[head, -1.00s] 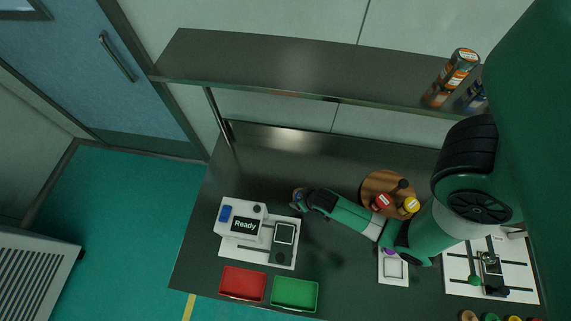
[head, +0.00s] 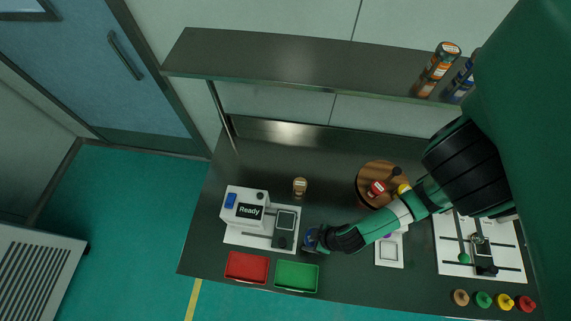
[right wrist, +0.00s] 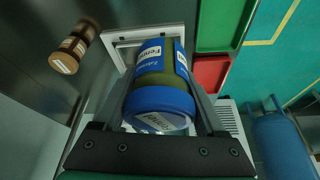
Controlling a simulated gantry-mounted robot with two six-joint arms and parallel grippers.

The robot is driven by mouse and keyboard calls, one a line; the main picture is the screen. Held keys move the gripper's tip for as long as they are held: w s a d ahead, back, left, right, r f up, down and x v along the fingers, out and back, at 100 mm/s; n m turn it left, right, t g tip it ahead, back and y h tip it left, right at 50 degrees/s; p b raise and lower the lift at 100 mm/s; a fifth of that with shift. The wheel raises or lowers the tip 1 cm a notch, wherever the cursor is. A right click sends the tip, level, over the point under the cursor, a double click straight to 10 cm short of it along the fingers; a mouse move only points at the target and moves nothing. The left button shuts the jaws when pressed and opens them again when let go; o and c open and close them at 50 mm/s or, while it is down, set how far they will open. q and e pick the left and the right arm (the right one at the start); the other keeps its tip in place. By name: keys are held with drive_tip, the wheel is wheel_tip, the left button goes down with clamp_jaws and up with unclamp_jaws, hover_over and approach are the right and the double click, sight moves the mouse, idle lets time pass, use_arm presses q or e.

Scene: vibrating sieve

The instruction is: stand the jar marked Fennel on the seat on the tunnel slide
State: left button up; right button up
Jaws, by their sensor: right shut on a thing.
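My right gripper (head: 309,244) is shut on the Fennel jar (right wrist: 160,88), which has blue ends, an olive middle and a label whose visible letters begin "Fenn". In the head view the jar (head: 311,236) shows only as a small blue patch, mostly hidden by the gripper. The tunnel slide (head: 262,238) has a "Ready" screen. Its square, white-edged seat (head: 286,221) is just left of my gripper. In the right wrist view the seat's white frame (right wrist: 121,39) is partly hidden behind the jar. I cannot tell the gap between them. My left gripper is out of view.
A brown jar (head: 300,186) stands behind the slide. Red (head: 246,267) and green (head: 296,277) trays lie in front. Other jars stand on the shelf (head: 300,57).

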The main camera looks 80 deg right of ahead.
drive_tip(key=shift+w, duration=0.1)
drive_tip(key=w+d+f+b, duration=0.2)
drive_tip(key=w+d+b, duration=0.1)
drive_tip(key=b, duration=0.4)
approach(280, 218)
drive_tip(key=shift+w+a+f, duration=0.2)
drive_tip(key=shift+w+f, duration=0.15)
drive_tip(key=shift+w, duration=0.2)
drive_tip(key=shift+w+d+f, duration=0.2)
drive_tip(key=shift+w+f, duration=0.05)
drive_tip(key=x, duration=0.1)
drive_tip(key=b+x, duration=0.1)
drive_tip(key=x, duration=0.1)
drive_tip(key=shift+s+f+b, duration=0.1)
drive_tip(key=shift+s+b, duration=0.2)
drive_tip(key=shift+f, duration=0.3)
